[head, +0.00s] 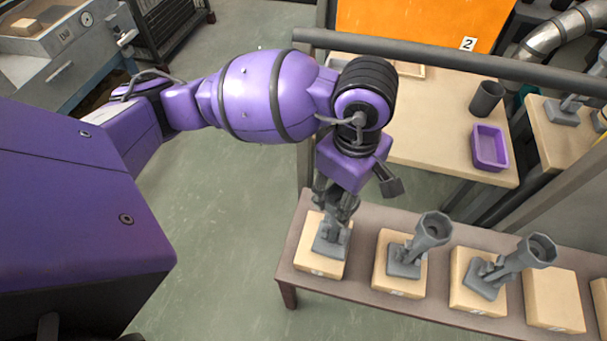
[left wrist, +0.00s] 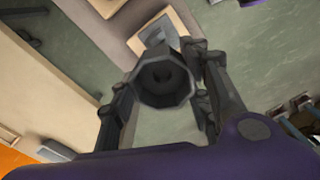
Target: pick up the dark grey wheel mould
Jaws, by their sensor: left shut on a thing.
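A dark grey mould (head: 331,240) with a flat base is at the leftmost wooden block on the bench. My left gripper (head: 340,203) points down over it and is shut on its upper part. In the left wrist view the mould's open, many-sided cup (left wrist: 164,82) sits between the two fingers. The gripper hides much of the mould in the head view, and I cannot tell whether its base touches the block (head: 318,266). A wheel shape is not visible. My right gripper is not in view.
Two similar grey moulds, the nearer (head: 408,259) and the farther (head: 490,277), stand on blocks to the right. An empty block (head: 553,299) follows. Behind, a table (head: 435,140) holds a purple tray (head: 489,148) and dark cup (head: 486,98). A grey rail (head: 430,60) crosses behind my arm.

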